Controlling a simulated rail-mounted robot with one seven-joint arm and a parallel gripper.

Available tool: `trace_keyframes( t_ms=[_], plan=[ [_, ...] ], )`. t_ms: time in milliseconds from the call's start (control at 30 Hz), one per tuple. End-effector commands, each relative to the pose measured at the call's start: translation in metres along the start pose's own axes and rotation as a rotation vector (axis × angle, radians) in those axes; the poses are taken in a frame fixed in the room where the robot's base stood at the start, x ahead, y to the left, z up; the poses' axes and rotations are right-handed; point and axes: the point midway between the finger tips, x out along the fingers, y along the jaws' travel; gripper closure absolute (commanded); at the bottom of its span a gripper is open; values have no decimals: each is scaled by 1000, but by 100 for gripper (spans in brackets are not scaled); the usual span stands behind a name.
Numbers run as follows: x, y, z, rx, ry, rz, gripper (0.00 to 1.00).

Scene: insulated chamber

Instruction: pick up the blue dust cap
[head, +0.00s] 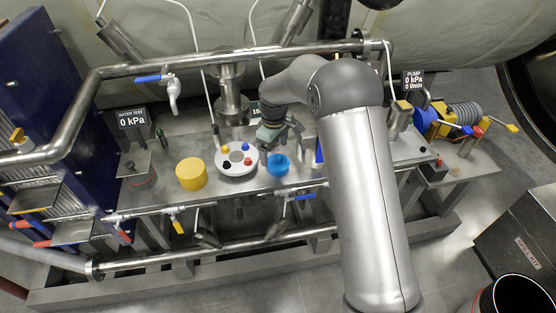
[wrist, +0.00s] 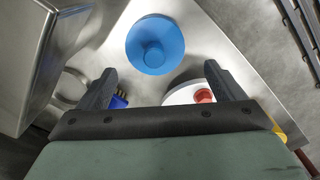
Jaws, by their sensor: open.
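The blue dust cap (head: 278,165) sits on the steel bench top, just right of a white round plate. In the wrist view the cap (wrist: 155,45) is a blue disc with a round raised centre, seen from above. My gripper (head: 272,140) is above the bench beside the cap, in front of my arm's end. In the wrist view my gripper (wrist: 165,85) has its two dark fingers spread wide apart with nothing between them. The cap lies beyond the fingertips, roughly centred between them and not touched. The exact height gap is hard to tell.
The white round plate (head: 237,161) with coloured knobs stands left of the cap. A yellow cap (head: 191,174) sits farther left. A steel pipe rail (head: 240,54) runs behind, and blue-handled (head: 303,197) and yellow-handled (head: 177,226) valves lie along the front edge.

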Motion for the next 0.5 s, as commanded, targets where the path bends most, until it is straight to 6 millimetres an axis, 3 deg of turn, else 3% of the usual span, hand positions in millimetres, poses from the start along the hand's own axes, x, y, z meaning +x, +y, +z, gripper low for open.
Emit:
trace_keyframes(
  t_ms=[167,500],
  plan=[
    [10,1,1,1,0,0,12],
    [54,5,6,0,0,0,12]
  ],
)
